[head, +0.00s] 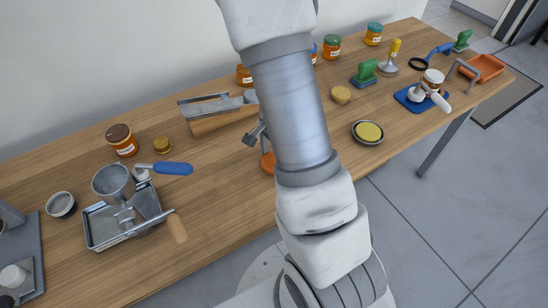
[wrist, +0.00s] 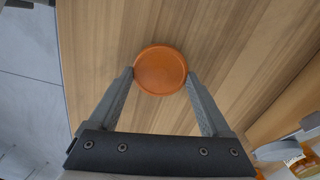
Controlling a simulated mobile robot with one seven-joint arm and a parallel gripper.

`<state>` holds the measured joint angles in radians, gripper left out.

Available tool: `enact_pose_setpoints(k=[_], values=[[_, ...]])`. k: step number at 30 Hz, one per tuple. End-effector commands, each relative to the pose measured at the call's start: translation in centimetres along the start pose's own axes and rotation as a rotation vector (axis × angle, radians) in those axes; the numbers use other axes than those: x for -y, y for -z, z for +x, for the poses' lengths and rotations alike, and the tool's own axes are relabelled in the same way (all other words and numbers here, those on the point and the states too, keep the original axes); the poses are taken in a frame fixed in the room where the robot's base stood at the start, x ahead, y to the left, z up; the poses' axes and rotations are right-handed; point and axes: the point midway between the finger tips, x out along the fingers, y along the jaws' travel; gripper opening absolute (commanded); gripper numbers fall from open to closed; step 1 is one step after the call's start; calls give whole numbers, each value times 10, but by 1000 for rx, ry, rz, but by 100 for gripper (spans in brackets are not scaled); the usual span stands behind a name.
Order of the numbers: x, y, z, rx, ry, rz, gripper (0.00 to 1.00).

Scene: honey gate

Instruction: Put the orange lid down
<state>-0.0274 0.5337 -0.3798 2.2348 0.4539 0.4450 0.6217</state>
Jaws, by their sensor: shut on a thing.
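The orange lid (wrist: 160,70) is round and sits between my two fingertips in the wrist view. My gripper (wrist: 160,78) is shut on the lid, one finger touching each side. Bare wooden table (wrist: 230,35) lies under it; I cannot tell whether the lid touches the wood. In the head view, my arm covers most of my gripper (head: 262,148), and only a sliver of the orange lid (head: 267,162) shows beside the arm, over the table's middle.
A metal holder with a wooden block (head: 220,118) stands behind my gripper. To the left are a metal tray (head: 90,230) with a funnel (head: 113,184) and a blue-handled tool (head: 172,168). A dish with yellow contents (head: 367,132) stands at the right. Wood around the lid is clear.

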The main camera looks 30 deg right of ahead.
Motion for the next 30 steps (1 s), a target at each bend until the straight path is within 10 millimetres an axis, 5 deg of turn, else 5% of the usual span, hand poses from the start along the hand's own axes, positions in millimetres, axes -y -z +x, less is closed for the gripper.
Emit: enact_pose_setpoints(k=[5, 16, 24, 30], values=[[1, 0, -36, -2, 5, -3, 23], [-57, 62, -79, -2, 3, 5, 23], [-77, 83, -96, -1, 1, 1, 23], [-74, 83, -98, -1, -1, -31, 23]])
